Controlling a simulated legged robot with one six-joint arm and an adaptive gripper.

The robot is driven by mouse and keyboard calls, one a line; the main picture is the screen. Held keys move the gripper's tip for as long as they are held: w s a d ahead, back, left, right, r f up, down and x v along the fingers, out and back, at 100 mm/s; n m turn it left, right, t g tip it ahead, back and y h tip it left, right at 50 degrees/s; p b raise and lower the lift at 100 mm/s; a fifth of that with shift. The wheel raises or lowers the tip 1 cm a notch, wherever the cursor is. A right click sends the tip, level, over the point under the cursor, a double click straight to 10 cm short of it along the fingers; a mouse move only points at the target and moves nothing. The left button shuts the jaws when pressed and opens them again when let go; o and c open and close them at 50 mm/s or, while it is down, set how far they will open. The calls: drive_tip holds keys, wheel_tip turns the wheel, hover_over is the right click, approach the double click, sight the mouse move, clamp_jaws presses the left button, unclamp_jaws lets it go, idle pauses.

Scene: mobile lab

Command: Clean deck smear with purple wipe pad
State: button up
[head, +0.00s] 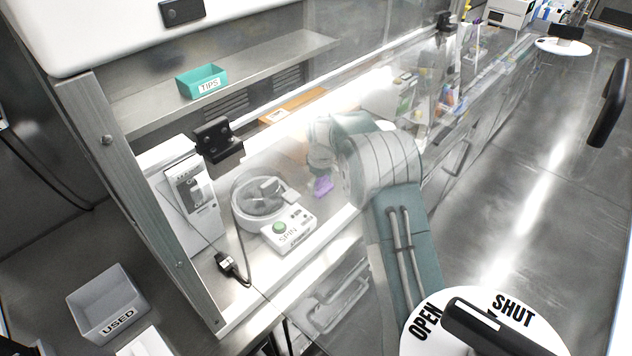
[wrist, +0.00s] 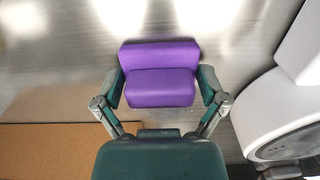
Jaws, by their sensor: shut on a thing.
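The purple wipe pad (wrist: 160,88) is held between the two fingers of my gripper (wrist: 162,90) in the wrist view. The pad is over or on a shiny metal deck (wrist: 60,70); I cannot tell whether it touches. In the head view the purple pad (head: 323,187) shows behind the clear front panel, right of the spinner. My arm hides most of my gripper there. I see no clear smear in either view; the pad or arm may cover it.
A spinner (head: 262,200) with a SPIN button box (head: 289,236) stands left of the pad. A brown board (head: 292,105) lies behind; a brown surface (wrist: 45,150) also shows in the wrist view. A grey USED bin (head: 107,300) and a teal TIPS box (head: 202,81) stand farther left.

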drive_tip(key=shift+s+a, duration=0.5)
drive_tip(key=shift+a, duration=0.1)
drive_tip(key=shift+w+a, duration=2.65)
drive_tip(key=shift+r, duration=0.1)
drive_tip(key=shift+r, duration=3)
drive_tip(key=shift+r, duration=0.1)
drive_tip(key=shift+r, duration=1.4)
